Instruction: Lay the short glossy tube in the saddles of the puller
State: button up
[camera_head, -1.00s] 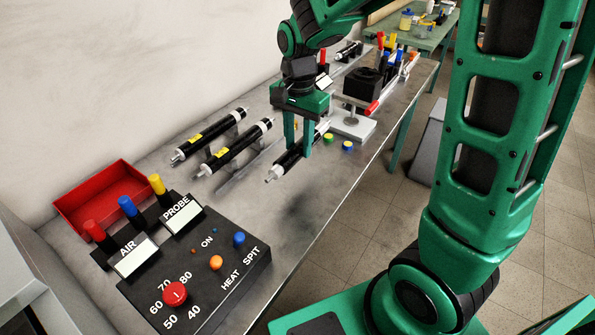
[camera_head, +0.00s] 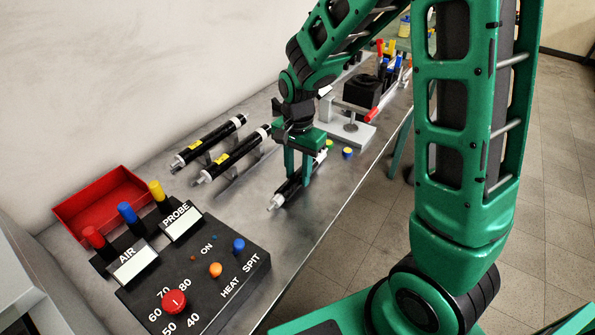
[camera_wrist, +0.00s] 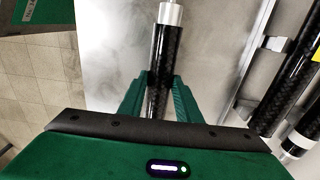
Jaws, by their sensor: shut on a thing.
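My gripper (camera_head: 297,176) is shut on a black tube (camera_head: 287,192) with pale metal ends, held low over the metal bench. In the wrist view the tube (camera_wrist: 167,50) runs lengthwise between the two green fingers, with a woven dark surface and a silver end at the top. Whether it touches the bench I cannot tell. Two more black tubes with yellow labels, a back one (camera_head: 210,143) and a front one (camera_head: 233,155), lie to the left on supports. I cannot make out the puller's saddles with certainty.
A black control box (camera_head: 200,275) with coloured knobs stands at the near left, a red tray (camera_head: 75,213) behind it. A grey stand (camera_head: 350,132) with a black block and small coloured caps (camera_head: 347,152) are beyond my gripper. Bare bench lies in front of the held tube.

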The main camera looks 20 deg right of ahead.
aim_at(296, 174)
jog(key=shift+f, duration=0.15)
jog(key=o, duration=1.2)
jog(key=shift+c, duration=0.2)
notch_tip(296, 174, up, 11)
jog(key=shift+a, duration=0.2)
jog(key=s+d+r+n, duration=0.2)
jog(key=s+d+r, duration=0.1)
jog(key=s+d, duration=0.8)
jog(key=s+d+n, duration=0.1)
jog(key=s+d, duration=0.2)
jog(key=s, duration=0.4)
jog(key=s+d+f+n, duration=0.1)
jog(key=s+d, duration=0.3)
jog(key=s, duration=0.3)
jog(key=shift+s+f+n, duration=0.15)
jog(key=shift+s+n, duration=0.05)
jog(key=shift+n, duration=0.2)
